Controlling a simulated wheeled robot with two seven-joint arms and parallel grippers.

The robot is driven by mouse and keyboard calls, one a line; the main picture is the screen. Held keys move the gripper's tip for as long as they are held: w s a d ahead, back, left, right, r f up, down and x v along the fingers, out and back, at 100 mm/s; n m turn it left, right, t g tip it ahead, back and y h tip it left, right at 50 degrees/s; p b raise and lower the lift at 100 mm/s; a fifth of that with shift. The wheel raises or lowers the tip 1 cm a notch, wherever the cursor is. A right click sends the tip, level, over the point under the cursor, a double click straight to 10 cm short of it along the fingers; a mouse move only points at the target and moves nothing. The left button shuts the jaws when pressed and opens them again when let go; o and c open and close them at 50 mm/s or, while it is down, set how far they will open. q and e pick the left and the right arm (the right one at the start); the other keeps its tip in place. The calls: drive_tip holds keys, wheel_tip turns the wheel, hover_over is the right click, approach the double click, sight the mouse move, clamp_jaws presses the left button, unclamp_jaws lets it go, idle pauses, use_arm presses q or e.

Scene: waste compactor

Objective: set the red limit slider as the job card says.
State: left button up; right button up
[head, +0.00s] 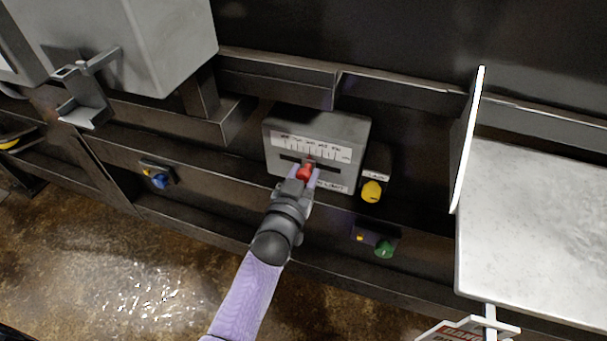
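The red limit slider (306,172) is a small red knob in the dark slot of a grey box (355,135). It sits near the middle of the slot, below a white printed scale (293,146) whose figures are too small to read. My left gripper (304,177) reaches up to the box from below. Its fingers lie on both sides of the knob and appear closed on it. The gripper hides part of the slot and of the lower label. No job card can be made out. My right gripper is out of view.
A yellow knob (372,191) sits just right of the box, and a green button (383,249) is below it. A blue knob (159,181) is on the rail at left. A pale slab (535,220) with an upright panel (467,140) stands at right.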

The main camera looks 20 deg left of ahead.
use_arm(q)
clamp_jaws()
idle(0.9)
